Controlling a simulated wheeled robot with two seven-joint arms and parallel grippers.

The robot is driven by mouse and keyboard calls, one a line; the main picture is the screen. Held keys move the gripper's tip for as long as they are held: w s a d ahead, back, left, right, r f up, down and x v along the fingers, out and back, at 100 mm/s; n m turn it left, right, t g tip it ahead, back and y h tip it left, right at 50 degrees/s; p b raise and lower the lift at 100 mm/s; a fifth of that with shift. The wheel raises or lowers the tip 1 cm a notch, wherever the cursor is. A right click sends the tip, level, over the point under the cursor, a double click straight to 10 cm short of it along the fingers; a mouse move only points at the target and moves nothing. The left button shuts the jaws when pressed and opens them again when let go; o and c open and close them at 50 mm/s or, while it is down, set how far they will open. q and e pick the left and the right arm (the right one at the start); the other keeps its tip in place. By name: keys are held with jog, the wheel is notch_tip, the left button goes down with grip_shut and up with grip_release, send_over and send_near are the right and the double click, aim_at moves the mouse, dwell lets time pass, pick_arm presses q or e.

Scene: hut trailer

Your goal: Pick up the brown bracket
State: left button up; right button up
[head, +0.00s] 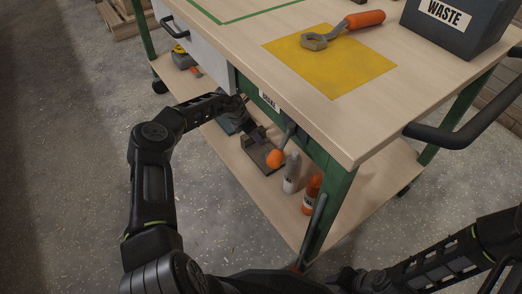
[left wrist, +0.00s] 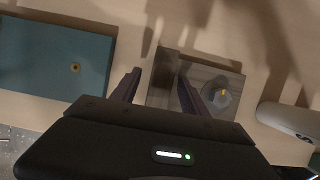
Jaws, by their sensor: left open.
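The brown bracket (head: 262,157) lies on the lower shelf of the workbench, partly hidden by my left gripper in the head view. In the left wrist view the bracket (left wrist: 165,92) is a grey-brown piece with a flat plate, a raised part and a round detail on its right. My left gripper (left wrist: 159,76) is open; its fingers reach toward the bracket, the right finger overlapping it in the picture. I cannot tell whether they touch. In the head view the left gripper (head: 252,129) is under the bench top. My right gripper (head: 345,281) is low at the bottom edge, its jaws unclear.
A teal box (left wrist: 60,60) lies left of the bracket on the shelf. A pale bottle (head: 291,172) and an orange bottle (head: 312,192) stand to its right. The bench top (head: 330,125) overhangs the shelf.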

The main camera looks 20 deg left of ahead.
dwell(0.4)
pick_arm(q)
grip_shut()
dwell(0.4)
